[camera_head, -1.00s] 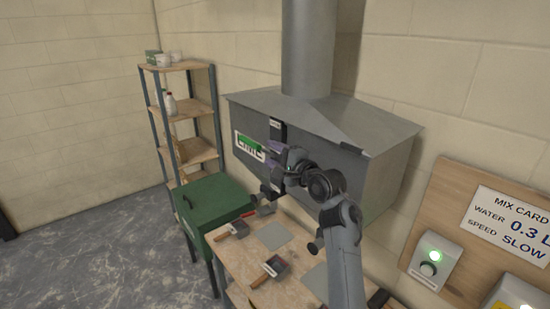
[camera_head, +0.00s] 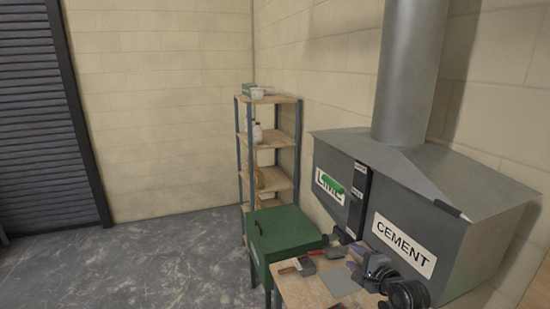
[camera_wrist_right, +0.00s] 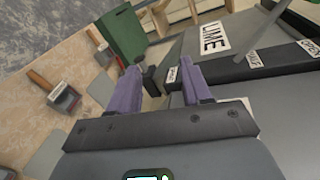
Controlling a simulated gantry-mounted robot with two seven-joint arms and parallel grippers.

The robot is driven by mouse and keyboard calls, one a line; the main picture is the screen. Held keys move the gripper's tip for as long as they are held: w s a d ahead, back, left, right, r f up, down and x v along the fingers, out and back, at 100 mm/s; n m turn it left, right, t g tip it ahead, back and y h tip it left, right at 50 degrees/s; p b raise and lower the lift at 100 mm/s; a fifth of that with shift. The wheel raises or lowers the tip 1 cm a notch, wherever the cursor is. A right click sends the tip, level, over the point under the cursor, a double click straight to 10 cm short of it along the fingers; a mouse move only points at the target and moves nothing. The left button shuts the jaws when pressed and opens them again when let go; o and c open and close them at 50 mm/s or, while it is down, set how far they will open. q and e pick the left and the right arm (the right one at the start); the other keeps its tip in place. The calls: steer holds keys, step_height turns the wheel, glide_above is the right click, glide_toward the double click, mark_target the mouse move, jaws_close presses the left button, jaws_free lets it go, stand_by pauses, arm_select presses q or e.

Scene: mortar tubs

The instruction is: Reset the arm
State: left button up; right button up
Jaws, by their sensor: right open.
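My right arm enters at the lower right of the head view. Its gripper (camera_head: 362,264), with purple fingers, is low in front of the hopper and over the bench. In the right wrist view the two fingers (camera_wrist_right: 160,75) are apart with nothing between them. The grey hopper (camera_head: 400,185) carries a LIME label, partly covered by a green handle (camera_head: 332,186), and a CEMENT label (camera_head: 403,244). The LIME label (camera_wrist_right: 214,38) also shows in the wrist view. My left gripper is not in view.
A green bin (camera_head: 285,236) and a shelf rack (camera_head: 270,139) stand left of the hopper. The floor (camera_head: 150,265) is clear.

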steer(key=s+d+f+g+h+p, duration=0.1)
steer(key=s+f+g, duration=0.1)
steer(key=s+f, duration=0.55)
steer(key=s+d+f+g+h+p, duration=0.15)
steer(key=s+f, duration=0.25)
steer(key=f, duration=0.6)
steer(key=s+f+n+g+p, duration=0.1)
steer(key=s+f+n, duration=0.1)
steer(key=s+f, duration=0.35)
steer(key=s+f+n+g, duration=0.1)
steer(key=s+f+g, duration=0.15)
steer(key=s, duration=0.65)
steer(key=s+a+n+g+h+p, duration=0.25)
steer(key=s+n, duration=0.35)
steer(key=s, duration=1.1)
steer(key=s+a+r+n+g, duration=0.1)
steer(key=s+a+r+n, duration=0.1)
steer(key=s+r+n, duration=0.4)
step_height(320, 180, up, 5)
steer(key=n, duration=0.3)
steer(key=shift+s+a+f+n+y, duration=0.2)
steer(key=shift+s+a+n+y, duration=0.1)
steer(key=shift+s+n, duration=0.1)
